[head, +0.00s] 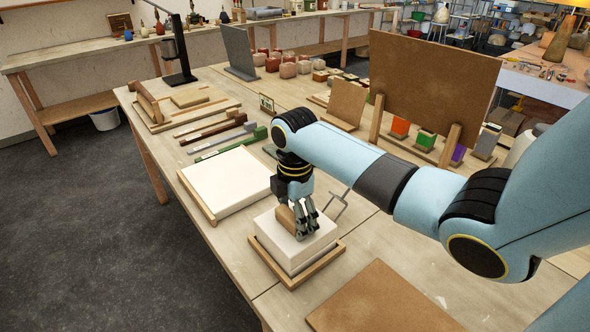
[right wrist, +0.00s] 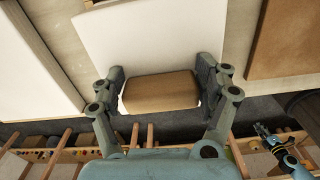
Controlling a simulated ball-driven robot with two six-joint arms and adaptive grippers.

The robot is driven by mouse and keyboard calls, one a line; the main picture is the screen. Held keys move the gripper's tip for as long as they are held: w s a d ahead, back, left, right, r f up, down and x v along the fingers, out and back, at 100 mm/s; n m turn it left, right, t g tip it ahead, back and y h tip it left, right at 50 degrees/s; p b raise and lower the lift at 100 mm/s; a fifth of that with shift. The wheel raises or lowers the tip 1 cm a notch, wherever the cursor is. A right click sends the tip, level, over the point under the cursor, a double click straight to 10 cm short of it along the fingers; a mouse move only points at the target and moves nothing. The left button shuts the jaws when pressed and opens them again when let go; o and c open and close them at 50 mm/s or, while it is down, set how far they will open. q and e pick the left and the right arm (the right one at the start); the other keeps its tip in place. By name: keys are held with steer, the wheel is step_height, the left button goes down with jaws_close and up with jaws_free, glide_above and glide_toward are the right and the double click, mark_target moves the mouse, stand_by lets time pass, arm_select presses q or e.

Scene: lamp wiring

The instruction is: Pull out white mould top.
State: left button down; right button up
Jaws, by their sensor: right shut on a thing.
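The white mould (head: 291,256) is a thick white block at the front middle of the table in the head view. It stands inside a low wooden frame (head: 328,257). Its pale top also fills the upper middle of the right wrist view (right wrist: 150,38). A brown wooden grip block (right wrist: 160,91) is on the mould's top. My right gripper (head: 300,222) reaches down from above, its fingers on both sides of this block and shut on it. The fingers hide part of the block in the head view. I cannot tell whether the top is apart from the lower part.
A white slab on a wooden board (head: 228,180) lies left of the mould. A brown board (head: 383,303) lies to the right, near the front edge. A thin metal fork-shaped tool (head: 339,205) is just behind the mould.

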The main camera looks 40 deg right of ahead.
steer(key=shift+w+r, duration=0.1)
steer(key=shift+r, duration=0.45)
steer(key=shift+d+r, duration=0.15)
steer(key=shift+r, duration=1.55)
